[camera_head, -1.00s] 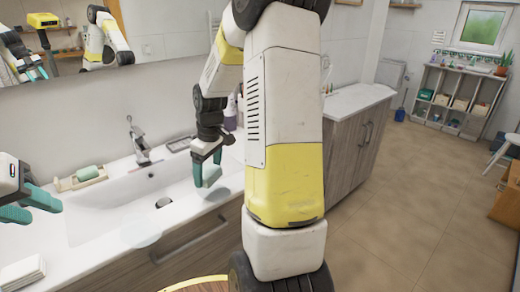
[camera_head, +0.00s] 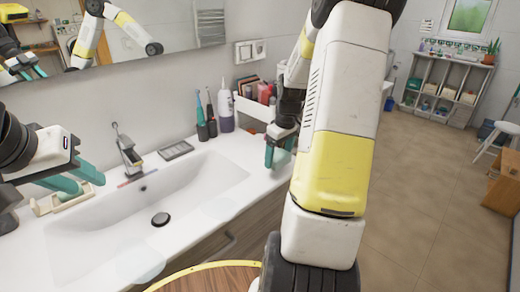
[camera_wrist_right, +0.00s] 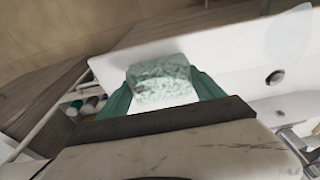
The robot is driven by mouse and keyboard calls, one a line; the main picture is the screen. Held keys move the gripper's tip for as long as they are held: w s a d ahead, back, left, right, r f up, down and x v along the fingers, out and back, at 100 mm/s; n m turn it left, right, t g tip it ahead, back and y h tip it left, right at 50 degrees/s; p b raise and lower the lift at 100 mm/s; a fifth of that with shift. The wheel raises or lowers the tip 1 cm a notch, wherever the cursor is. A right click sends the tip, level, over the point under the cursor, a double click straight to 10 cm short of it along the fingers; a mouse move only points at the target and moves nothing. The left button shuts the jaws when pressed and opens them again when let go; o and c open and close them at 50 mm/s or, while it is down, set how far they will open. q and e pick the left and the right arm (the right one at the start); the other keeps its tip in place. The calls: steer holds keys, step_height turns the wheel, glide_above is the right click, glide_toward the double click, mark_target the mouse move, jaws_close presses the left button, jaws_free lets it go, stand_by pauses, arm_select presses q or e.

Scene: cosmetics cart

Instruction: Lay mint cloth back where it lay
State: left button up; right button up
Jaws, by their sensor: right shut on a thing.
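The mint cloth (camera_wrist_right: 160,82) is a pale green, mottled piece between the teal fingers of my right gripper (camera_wrist_right: 165,98) in the right wrist view. A white surface shows beneath it. In the head view my right gripper (camera_head: 279,157) is low over the counter to the right of the basin, with its fingers pointing down. My arm partly hides it, and I cannot tell whether the cloth touches the counter. My left gripper (camera_head: 90,183) is open and empty at the left, above the soap dish (camera_head: 62,204), which it partly covers.
The white basin (camera_head: 215,178) has a tap (camera_head: 127,150) behind it. A grey tray (camera_head: 175,150), toothbrushes (camera_head: 205,118), a purple-white bottle (camera_head: 226,108) and a white caddy (camera_head: 252,108) stand along the back. Faint translucent round patches (camera_head: 138,262) lie along the front edge.

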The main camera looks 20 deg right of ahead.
mark_target(277, 155)
steer(key=w, duration=0.1)
steer(key=w+d, duration=0.1)
steer(key=w, duration=0.1)
steer(key=w+d, duration=0.1)
steer(key=w, duration=0.1)
steer(key=shift+w+f, duration=0.15)
steer(key=shift+f, duration=0.1)
steer(key=shift+w+f, duration=0.1)
steer(key=shift+f, duration=1.65)
steer(key=shift+f, duration=0.15)
steer(key=o, duration=1.2)
